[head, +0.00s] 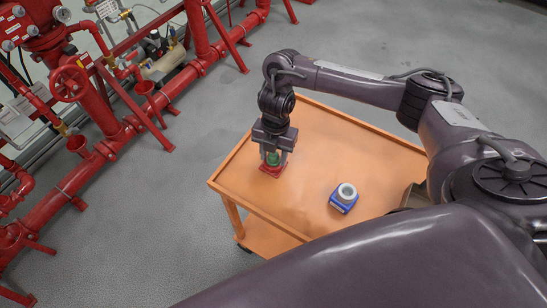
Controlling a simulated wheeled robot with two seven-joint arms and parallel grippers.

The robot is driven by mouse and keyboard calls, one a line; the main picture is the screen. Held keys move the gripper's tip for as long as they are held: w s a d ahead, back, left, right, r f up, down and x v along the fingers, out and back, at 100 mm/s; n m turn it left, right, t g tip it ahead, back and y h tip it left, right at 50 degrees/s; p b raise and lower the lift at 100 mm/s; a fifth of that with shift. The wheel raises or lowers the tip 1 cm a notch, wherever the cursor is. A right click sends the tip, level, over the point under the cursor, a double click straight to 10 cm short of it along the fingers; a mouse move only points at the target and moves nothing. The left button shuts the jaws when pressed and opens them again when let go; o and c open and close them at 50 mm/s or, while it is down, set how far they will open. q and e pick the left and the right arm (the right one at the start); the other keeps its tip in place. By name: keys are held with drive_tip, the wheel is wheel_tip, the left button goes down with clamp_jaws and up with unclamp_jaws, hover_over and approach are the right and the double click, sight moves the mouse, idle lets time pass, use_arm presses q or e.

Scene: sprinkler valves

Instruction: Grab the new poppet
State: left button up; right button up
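A small green part (273,158) sits in a red holder (271,171) near the left part of the orange cart top. A white-grey ring-shaped part (347,191) sits on a blue holder (342,205) further right on the cart. I cannot tell from their looks alone which is the new poppet. My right gripper (274,156) points down over the red holder, its fingers on either side of the green part. I cannot tell whether the fingers press on it. My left gripper is not in view.
The orange cart (310,150) has a raised rim and a lower shelf; its top is bare between the two holders. Red sprinkler pipes and valves, with a red handwheel (69,83), stand at the left. Grey floor (170,210) lies clear between the pipes and the cart.

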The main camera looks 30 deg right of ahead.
drive_tip(key=shift+c, duration=1.1)
drive_tip(key=c, duration=0.4)
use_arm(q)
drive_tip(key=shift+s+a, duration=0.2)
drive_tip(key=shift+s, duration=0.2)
use_arm(e)
drive_tip(key=shift+r, duration=0.15)
